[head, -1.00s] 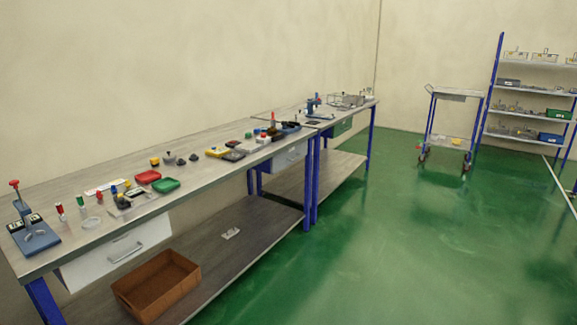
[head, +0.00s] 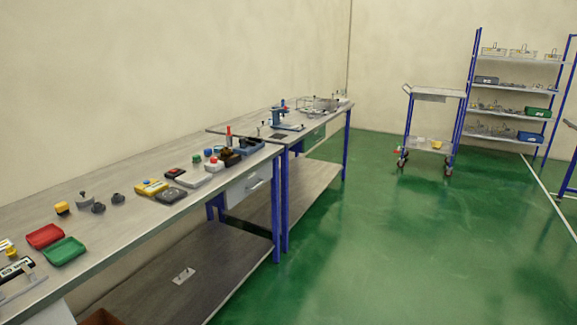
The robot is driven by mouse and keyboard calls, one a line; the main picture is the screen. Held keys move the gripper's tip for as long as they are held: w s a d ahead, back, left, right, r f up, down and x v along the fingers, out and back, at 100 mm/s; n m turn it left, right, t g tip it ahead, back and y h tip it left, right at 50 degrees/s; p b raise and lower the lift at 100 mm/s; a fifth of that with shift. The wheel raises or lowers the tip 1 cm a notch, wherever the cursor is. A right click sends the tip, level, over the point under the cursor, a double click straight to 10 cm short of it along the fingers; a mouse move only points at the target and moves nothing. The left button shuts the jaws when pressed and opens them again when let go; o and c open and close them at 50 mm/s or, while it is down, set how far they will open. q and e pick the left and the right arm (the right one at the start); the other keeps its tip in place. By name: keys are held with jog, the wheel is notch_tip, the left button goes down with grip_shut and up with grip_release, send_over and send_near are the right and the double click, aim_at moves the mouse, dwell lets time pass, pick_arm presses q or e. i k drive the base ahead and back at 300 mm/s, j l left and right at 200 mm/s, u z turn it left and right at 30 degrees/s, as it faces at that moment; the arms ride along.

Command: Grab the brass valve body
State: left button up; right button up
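I cannot make out a brass valve body for certain. Many small parts lie on the long workbench (head: 150,222) along the wall, too small to name surely. A small yellow part (head: 62,208) and several dark grey parts stand behind the red tray (head: 45,236) and the green tray (head: 65,251). A second bench (head: 222,130) farther on carries a blue press-like device (head: 281,118) and metal parts. Neither of my grippers shows in the head view.
Green floor (head: 350,250) is open to the right of the benches. A trolley (head: 433,95) stands near the far wall, beside a blue-framed shelf rack (head: 510,90) with bins. A brown box (head: 102,318) is at the bottom edge, on the lower shelf.

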aim_at(225, 151)
jog(key=i+u, duration=0.2)
jog(key=i, duration=0.25)
jog(key=i+l+u, duration=0.15)
jog(key=i, duration=0.25)
jog(key=i+l+u, duration=0.2)
jog(key=i, duration=0.2)
